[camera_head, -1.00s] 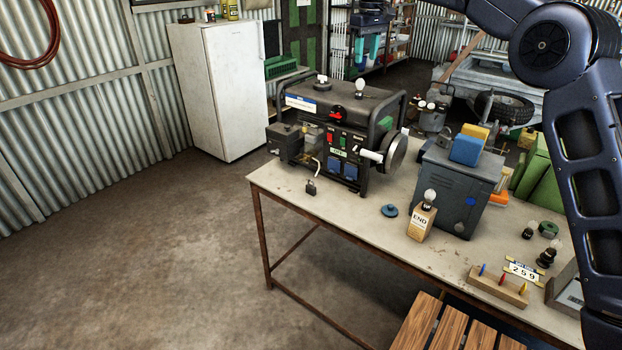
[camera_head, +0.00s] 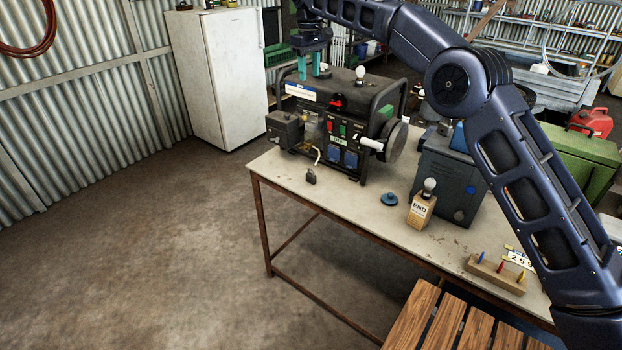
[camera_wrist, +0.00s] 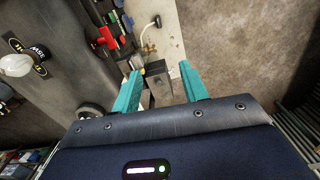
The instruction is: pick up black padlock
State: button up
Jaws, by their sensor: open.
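The black padlock (camera_head: 311,176) is small and stands on the workbench (camera_head: 375,208) near its left front edge, in front of the generator. In the wrist view a small dark object that looks like the padlock (camera_wrist: 156,20) lies beyond the fingertips, by a white cable. My gripper (camera_head: 309,66) is open, with its two teal fingers pointing down. It is high above the left end of the generator, up and apart from the padlock. In the wrist view the open fingers (camera_wrist: 161,76) are empty, with a grey box on the generator's side below them.
The generator (camera_head: 345,120) is a tall obstacle beside the padlock, with a bulb on top. A blue round knob (camera_head: 389,199), a bulb on an END block (camera_head: 421,210) and a grey case (camera_head: 447,175) stand farther right. The bench front around the padlock is clear.

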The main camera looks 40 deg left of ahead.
send_over(311, 174)
jog(key=f, duration=3.5)
jog(key=shift+s+f, duration=0.15)
jog(key=shift+s, duration=0.1)
jog(key=shift+w+f, duration=0.15)
jog(key=shift+f, duration=1.3)
jog(key=shift+w+f, duration=0.15)
jog(key=shift+f, duration=1.25)
jog(key=shift+c, duration=0.2)
grip_shut()
